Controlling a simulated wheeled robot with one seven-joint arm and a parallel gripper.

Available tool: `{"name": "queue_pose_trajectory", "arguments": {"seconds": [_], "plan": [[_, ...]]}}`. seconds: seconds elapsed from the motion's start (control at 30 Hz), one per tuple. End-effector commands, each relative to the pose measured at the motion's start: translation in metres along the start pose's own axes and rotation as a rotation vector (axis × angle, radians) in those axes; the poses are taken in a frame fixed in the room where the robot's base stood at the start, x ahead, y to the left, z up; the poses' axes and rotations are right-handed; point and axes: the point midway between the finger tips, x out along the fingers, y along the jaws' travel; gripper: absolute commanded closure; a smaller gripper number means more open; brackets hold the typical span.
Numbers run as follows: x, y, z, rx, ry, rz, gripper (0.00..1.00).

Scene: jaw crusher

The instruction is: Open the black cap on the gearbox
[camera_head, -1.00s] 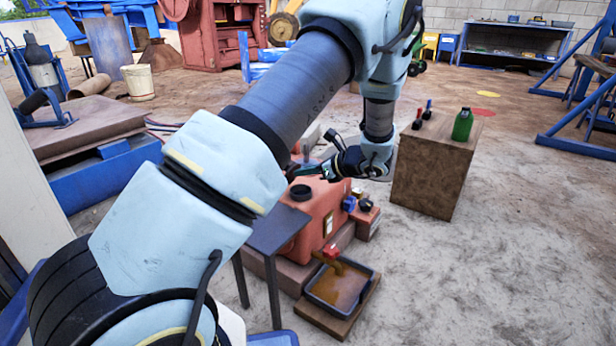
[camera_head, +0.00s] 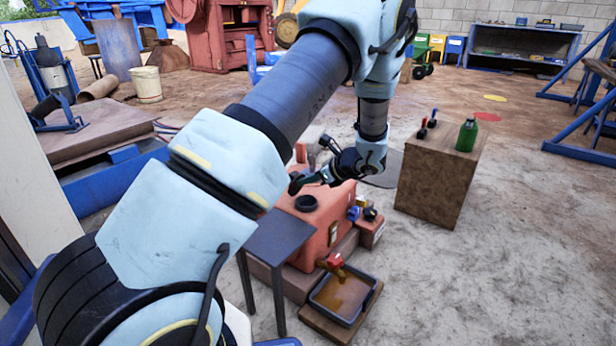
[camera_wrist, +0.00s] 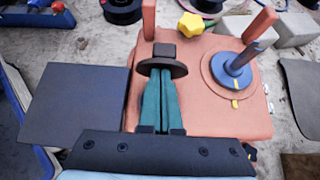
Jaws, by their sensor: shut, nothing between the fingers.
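The red gearbox (camera_head: 322,233) stands on a low base, with a round black ring (camera_head: 306,203) on its top. My gripper (camera_head: 303,183) reaches in from the right above that top. In the wrist view its teal fingers (camera_wrist: 162,98) are shut together. A dark disc with a square block, apparently the black cap (camera_wrist: 163,67), covers their tips; a dark round shape also shows there in the head view (camera_head: 295,186). The disc looks raised above the ring. I cannot tell whether the fingers touch it.
An oil tray (camera_head: 318,302) lies in front.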

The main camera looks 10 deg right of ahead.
Motion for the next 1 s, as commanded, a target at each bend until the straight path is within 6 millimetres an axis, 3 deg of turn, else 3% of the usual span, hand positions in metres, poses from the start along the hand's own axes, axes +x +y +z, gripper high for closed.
{"name": "queue_pose_trajectory", "arguments": {"seconds": [0.2, 0.43, 1.0], "plan": [[0.0, 0.001, 0.02, -0.004, 0.128, 0.002, 1.0], [0.009, 0.001, 0.025, -0.004, 0.267, 0.002, 1.0], [0.019, 0.0, 0.028, 0.0, 0.259, 0.0, 1.0]]}}
